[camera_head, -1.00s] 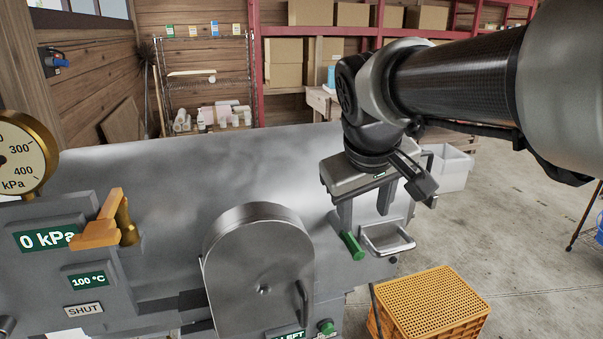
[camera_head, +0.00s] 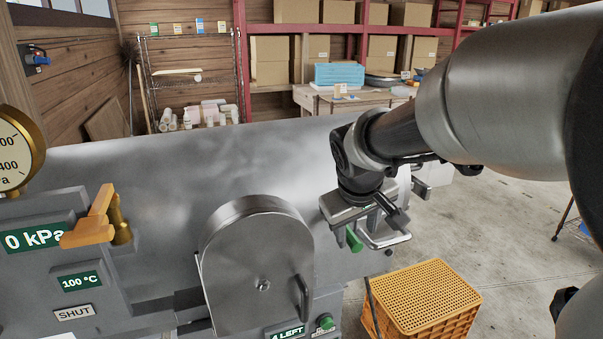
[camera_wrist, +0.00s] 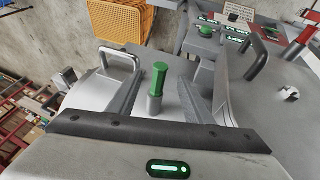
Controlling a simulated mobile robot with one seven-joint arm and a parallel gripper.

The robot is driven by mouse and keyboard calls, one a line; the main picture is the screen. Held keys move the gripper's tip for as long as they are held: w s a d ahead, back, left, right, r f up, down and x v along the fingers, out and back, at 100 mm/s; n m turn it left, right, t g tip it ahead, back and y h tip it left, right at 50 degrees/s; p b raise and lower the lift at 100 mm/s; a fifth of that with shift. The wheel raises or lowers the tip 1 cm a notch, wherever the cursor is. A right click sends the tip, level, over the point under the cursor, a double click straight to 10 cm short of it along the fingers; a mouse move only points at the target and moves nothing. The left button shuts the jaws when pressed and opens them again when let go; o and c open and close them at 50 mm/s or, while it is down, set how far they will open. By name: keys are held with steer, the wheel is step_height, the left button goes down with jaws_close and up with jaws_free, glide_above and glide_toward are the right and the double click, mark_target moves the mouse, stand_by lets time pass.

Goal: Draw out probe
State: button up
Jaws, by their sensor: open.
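The probe shows in the wrist view as a green-capped handle (camera_wrist: 159,77) on a short grey stem, upright at the end of the steel vessel. In the head view its green handle (camera_head: 354,239) shows just under my gripper, partly hidden by it. My gripper (camera_wrist: 162,84) is open, with one finger on each side of the handle and a visible gap to each. In the head view my gripper (camera_head: 358,226) is low over the vessel's right end. The probe's lower part is hidden.
A metal loop handle (camera_head: 384,238) stands close beside my gripper. The steel vessel (camera_head: 170,180) has a round door (camera_head: 258,265) with a handle. Its panel reads 0 kPa, 100 °C and SHUT. An orange crate (camera_head: 425,295) sits on the floor at right.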

mark_target(355, 242)
steer(key=shift+x, duration=2.7)
jaws_close()
steer(key=shift+s+d+b, duration=0.2)
steer(key=shift+s+b, duration=0.1)
steer(key=shift+s, duration=0.25)
steer(key=c, duration=0.7)
jaws_free()
steer(key=shift+c, duration=0.2)
jaws_close()
